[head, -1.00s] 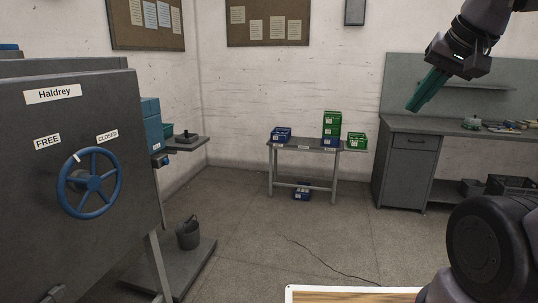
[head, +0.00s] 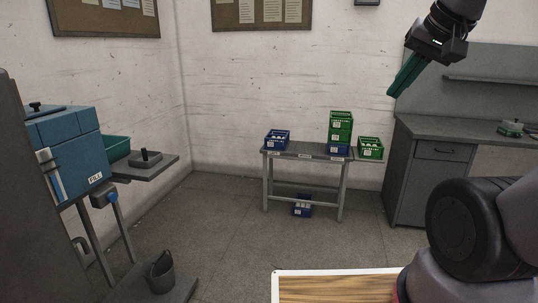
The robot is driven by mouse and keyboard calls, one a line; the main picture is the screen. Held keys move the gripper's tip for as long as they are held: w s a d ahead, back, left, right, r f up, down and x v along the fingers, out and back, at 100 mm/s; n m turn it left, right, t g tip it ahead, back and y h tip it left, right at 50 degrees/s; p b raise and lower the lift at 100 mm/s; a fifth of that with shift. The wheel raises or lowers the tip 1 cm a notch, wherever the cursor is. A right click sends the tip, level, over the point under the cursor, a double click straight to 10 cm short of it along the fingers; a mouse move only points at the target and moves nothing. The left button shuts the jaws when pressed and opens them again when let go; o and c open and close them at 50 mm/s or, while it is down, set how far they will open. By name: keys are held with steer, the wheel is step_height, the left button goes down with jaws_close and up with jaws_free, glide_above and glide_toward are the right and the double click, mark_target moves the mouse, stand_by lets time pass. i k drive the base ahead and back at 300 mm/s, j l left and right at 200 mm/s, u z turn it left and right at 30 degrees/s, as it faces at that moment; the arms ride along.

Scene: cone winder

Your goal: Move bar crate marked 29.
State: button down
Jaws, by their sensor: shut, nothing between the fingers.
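Several small crates stand on and under a grey table (head: 310,152) by the back wall in the head view. A blue crate (head: 277,138) sits at its left end. Green crates (head: 341,122) are stacked on a blue crate (head: 339,151) toward the right. Another green crate (head: 370,150) is at the right end. A blue crate (head: 302,206) is low down under the table. The crate labels are too small to read, so I cannot tell which is 29. My gripper (head: 394,92) is shut and empty, raised at upper right, well apart from the crates.
A machine with a blue box (head: 67,142) and a grey side shelf (head: 147,169) stands at left, with a bucket (head: 161,274) beneath. A workbench (head: 437,165) is at right. The floor (head: 235,225) before the crate table is mostly clear.

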mark_target(280, 143)
steer(key=i+u, duration=0.15)
steer(key=i, duration=0.95)
steer(key=i+l+u, duration=0.15)
steer(key=i, duration=0.95)
steer(key=i+u, duration=0.15)
steer(key=i, duration=0.55)
steer(key=i+l+u, duration=0.1)
steer(key=i, duration=0.6)
steer(key=i+l+u, duration=0.15)
steer(key=i, duration=0.55)
